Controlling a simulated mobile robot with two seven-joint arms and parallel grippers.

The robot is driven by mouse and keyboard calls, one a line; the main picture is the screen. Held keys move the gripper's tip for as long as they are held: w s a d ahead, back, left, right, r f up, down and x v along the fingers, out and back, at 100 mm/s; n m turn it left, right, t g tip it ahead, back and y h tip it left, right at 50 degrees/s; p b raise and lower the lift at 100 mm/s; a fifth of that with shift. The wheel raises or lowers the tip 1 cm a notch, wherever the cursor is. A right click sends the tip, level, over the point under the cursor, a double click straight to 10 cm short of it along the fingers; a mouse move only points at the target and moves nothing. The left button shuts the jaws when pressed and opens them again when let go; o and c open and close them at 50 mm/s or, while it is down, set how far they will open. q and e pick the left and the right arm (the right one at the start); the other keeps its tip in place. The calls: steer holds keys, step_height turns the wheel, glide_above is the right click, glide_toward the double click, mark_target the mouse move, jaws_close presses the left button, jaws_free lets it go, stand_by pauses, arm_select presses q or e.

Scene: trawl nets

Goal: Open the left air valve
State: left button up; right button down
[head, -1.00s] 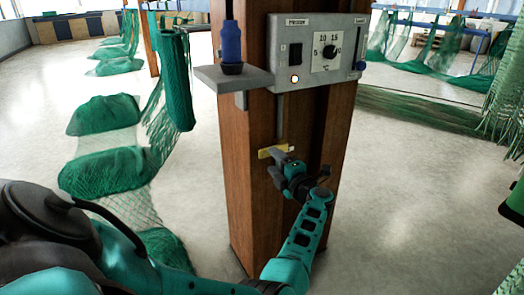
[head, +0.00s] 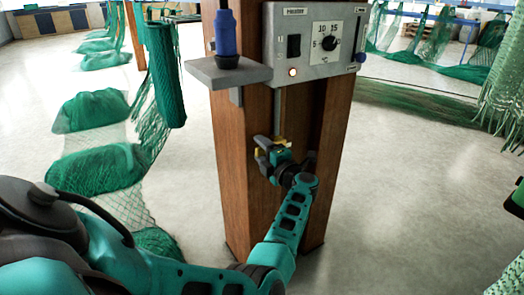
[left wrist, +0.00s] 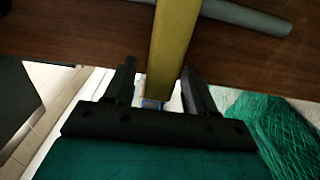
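The yellow valve lever (head: 285,143) sits across a thin grey vertical pipe on the front of the wooden post. My left gripper (head: 267,153) is at the lever, with its fingers partly covering it in the head view. In the left wrist view the lever (left wrist: 172,45) runs between the two fingers of the left gripper (left wrist: 160,85). The fingers stand apart on either side of it, with a gap at the left finger. The right finger is close, and I cannot tell whether it touches.
A grey control box (head: 315,42) with a dial and lit lamp hangs on the wooden post (head: 232,160) above the lever. A grey shelf (head: 225,73) holds a blue-handled tool (head: 226,38).

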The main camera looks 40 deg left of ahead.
arm_select(q)
jaws_close()
stand_by(0.3)
